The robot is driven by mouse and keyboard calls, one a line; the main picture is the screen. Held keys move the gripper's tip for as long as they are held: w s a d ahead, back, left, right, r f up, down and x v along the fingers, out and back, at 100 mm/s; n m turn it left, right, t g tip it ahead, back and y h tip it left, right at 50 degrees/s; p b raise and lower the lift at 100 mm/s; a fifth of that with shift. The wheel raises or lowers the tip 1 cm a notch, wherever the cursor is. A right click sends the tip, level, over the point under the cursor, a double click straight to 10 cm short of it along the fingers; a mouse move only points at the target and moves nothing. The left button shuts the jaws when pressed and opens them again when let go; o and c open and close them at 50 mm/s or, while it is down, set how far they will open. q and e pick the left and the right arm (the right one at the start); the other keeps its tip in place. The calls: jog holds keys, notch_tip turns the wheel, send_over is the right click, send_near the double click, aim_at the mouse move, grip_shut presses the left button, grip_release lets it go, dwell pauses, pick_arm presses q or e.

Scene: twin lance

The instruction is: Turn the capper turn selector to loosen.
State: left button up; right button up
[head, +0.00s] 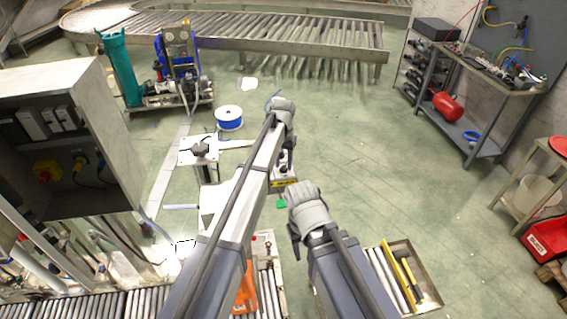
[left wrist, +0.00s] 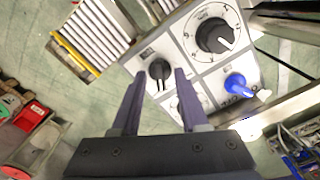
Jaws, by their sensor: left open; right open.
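In the left wrist view a pale control panel (left wrist: 183,62) carries a small black selector knob (left wrist: 159,69), a larger black dial (left wrist: 214,36) with a marked ring, and a blue knob (left wrist: 237,85). The labels are too small to read, so I cannot tell for sure which is the turn selector. My left gripper (left wrist: 159,76) is open, its fingers on either side of the small black knob; contact cannot be told. In the head view my left gripper (head: 283,106) is at upper centre and my arm hides most of the panel. My right gripper (head: 306,205) is lower, open and away from it.
A grey cabinet (head: 65,130) stands at left, with a blue-rimmed spool (head: 229,118) on the floor. A roller conveyor (head: 270,32) crosses the back. A workbench (head: 490,75) and a red crate (head: 547,240) are at right. The floor right of centre is clear.

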aim_at(284, 166)
pick_arm(q)
notch_tip(284, 166, up, 8)
jog(key=p, duration=0.7)
jog(key=shift+f, duration=0.15)
pick_arm(e)
notch_tip(284, 166, up, 8)
jog(key=shift+f, duration=0.15)
pick_arm(q)
jog(key=shift+f, duration=0.1)
pick_arm(e)
jog(key=shift+f, duration=0.1)
